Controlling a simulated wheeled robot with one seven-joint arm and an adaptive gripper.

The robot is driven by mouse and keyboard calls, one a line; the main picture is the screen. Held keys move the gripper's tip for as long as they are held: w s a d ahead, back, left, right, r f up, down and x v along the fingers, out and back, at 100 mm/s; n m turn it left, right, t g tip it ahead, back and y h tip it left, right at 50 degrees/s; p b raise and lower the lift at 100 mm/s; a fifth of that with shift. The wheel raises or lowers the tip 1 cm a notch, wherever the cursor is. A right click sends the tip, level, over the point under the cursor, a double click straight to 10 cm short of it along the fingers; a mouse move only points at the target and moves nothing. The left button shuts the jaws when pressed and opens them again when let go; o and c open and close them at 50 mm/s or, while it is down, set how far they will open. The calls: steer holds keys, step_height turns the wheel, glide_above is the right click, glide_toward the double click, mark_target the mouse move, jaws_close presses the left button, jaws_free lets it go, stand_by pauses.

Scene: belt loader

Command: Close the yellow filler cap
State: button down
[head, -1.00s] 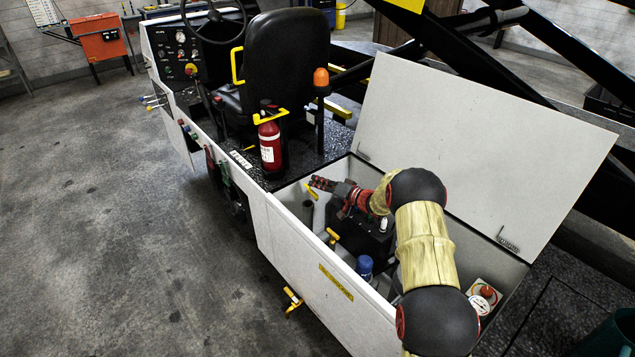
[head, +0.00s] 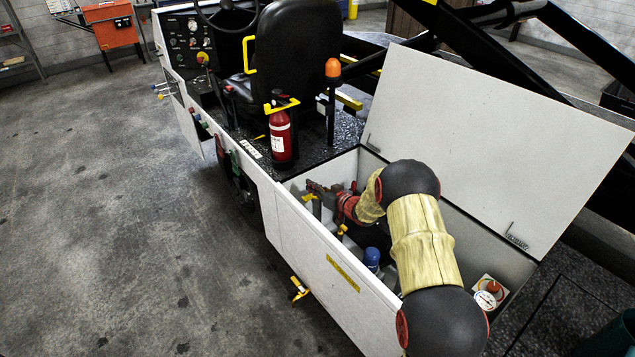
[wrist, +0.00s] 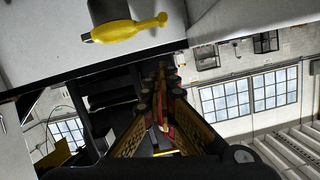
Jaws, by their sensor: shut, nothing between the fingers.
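A yellow cap with a lever-like arm (wrist: 128,30) sits on a dark grey neck at the top of the wrist view. In the head view, a small yellow piece (head: 308,197) shows inside the open compartment, beside my fingertips; it looks like the same cap. My gripper (head: 313,187) reaches into the compartment near its far left corner. In the wrist view, my gripper's fingers (wrist: 163,78) meet at the tips, shut and empty, below and right of the cap, apart from it in the picture. Whether the cap is seated cannot be told.
The white compartment wall (head: 335,262) and raised lid (head: 480,130) flank my arm. Inside are a blue-capped item (head: 372,258) and another yellow handle (head: 342,230). A red extinguisher (head: 281,138) stands just beyond. The floor at left (head: 120,220) is clear.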

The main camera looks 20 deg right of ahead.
mark_target(307, 196)
steer(key=shift+s+a+f+b, duration=0.15)
steer(key=shift+a+f, duration=0.25)
steer(key=shift+f, duration=0.2)
steer(key=shift+s+a+f+b, duration=0.1)
steer(key=shift+s+a+f, duration=0.1)
steer(key=shift+a+f, duration=0.35)
steer(key=shift+s+a+f+b, duration=0.15)
steer(key=shift+a+f, duration=0.1)
steer(key=shift+f, duration=0.45)
